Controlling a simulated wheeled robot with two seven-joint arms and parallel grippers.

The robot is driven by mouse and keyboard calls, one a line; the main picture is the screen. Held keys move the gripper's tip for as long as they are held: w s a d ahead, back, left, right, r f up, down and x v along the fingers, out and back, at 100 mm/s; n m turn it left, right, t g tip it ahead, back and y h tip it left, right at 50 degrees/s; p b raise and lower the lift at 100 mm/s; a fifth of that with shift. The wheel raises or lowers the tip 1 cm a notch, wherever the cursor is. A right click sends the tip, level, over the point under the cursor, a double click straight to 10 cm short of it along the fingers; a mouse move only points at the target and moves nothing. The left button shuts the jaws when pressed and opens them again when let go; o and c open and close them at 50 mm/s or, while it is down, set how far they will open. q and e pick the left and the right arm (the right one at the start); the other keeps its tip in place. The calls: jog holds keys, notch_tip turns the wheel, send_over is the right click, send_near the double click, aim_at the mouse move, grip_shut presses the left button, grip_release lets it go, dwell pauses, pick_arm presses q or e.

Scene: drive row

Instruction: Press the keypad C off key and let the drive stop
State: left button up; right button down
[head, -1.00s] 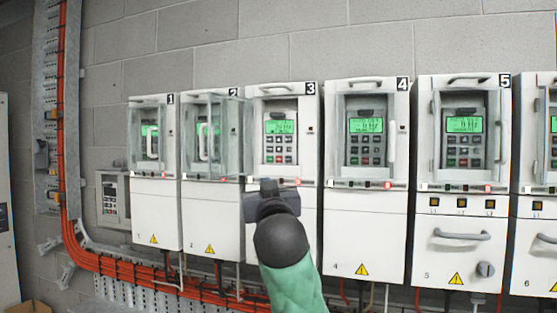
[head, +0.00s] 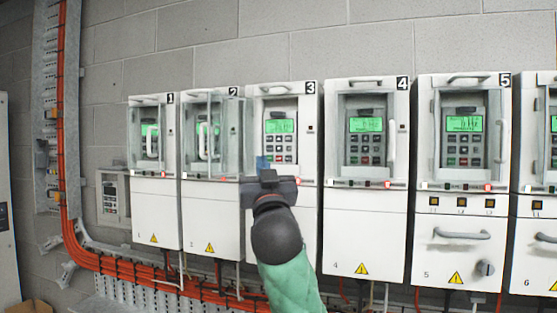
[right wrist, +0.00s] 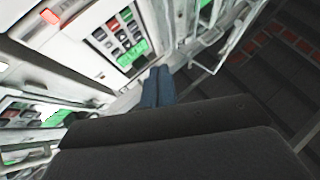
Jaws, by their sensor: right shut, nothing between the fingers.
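The drive cabinet numbered 3 (head: 310,145) has a grey keypad (head: 280,141) with a lit green screen and dark, white and red keys. No letter C is readable, so I cannot tell which keypad bears it. My right gripper (head: 263,163) is in front of this cabinet, its blue fingertips just below and left of the keys. In the right wrist view, the closed fingers (right wrist: 158,86) are empty, beside a keypad (right wrist: 118,38) with red and green keys. Contact with any key is not visible. My left gripper is not in view.
Cabinets numbered 1 (head: 155,210), 2 (head: 210,215), 4 (head: 365,235) and 5 (head: 465,265) stand in the row, their screens green. A clear door panel (head: 235,130) stands between 2 and 3. Orange cables (head: 120,268) run below. A small grey unit (head: 112,198) hangs left.

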aim_at(276, 164)
jog(key=w, duration=0.2)
jog(key=w+d, duration=0.1)
jog(key=w, duration=0.2)
jog(key=w+d, duration=0.1)
jog(key=w, duration=0.1)
jog(key=shift+w, duration=0.3)
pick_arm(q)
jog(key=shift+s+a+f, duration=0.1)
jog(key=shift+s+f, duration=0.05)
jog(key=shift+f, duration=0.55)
pick_arm(e)
jog(key=shift+w+d, duration=0.15)
jog(key=shift+w, duration=0.05)
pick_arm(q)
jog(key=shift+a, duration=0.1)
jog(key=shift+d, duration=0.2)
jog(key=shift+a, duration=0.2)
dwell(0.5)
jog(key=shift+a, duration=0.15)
pick_arm(e)
jog(key=shift+w, duration=0.35)
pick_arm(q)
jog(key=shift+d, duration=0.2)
